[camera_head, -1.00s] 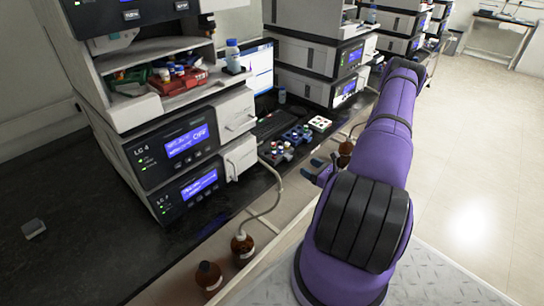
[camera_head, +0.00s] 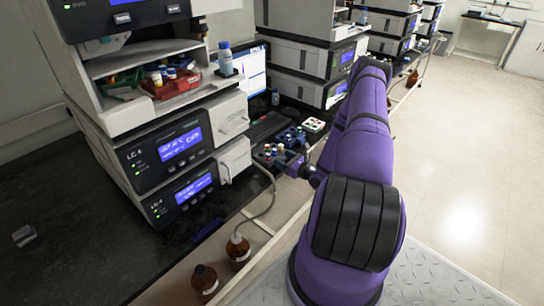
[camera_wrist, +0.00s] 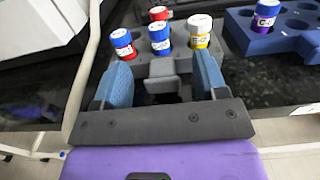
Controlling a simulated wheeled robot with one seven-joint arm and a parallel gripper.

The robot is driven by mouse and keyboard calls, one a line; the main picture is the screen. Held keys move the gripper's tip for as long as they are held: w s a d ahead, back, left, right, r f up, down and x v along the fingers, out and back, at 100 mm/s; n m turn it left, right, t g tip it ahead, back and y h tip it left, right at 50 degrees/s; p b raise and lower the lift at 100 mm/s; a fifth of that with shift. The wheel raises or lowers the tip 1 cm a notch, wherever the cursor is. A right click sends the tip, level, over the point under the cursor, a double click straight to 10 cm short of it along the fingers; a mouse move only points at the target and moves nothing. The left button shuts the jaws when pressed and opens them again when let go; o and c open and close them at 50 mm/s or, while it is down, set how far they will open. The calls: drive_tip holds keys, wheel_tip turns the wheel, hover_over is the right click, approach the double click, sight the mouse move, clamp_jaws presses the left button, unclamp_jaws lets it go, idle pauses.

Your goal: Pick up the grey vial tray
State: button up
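In the head view my gripper (camera_head: 298,166) is small and partly hidden by my wrist.
A blue tray (camera_wrist: 262,43) with a purple-marked vial stands close right of the grey tray. A white tray (camera_head: 315,125) is farther back. Stacked instruments (camera_head: 172,150) stand left, with a hose near the bench edge. Brown bottles (camera_head: 204,280) stand below.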

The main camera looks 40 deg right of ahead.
drive_tip(key=shift+w+f, duration=0.1)
drive_tip(key=shift+w, duration=0.3)
drive_tip(key=shift+c, duration=0.2)
drive_tip(key=shift+s, duration=0.15)
drive_tip(key=c, duration=1)
drive_tip(key=shift+d, duration=0.1)
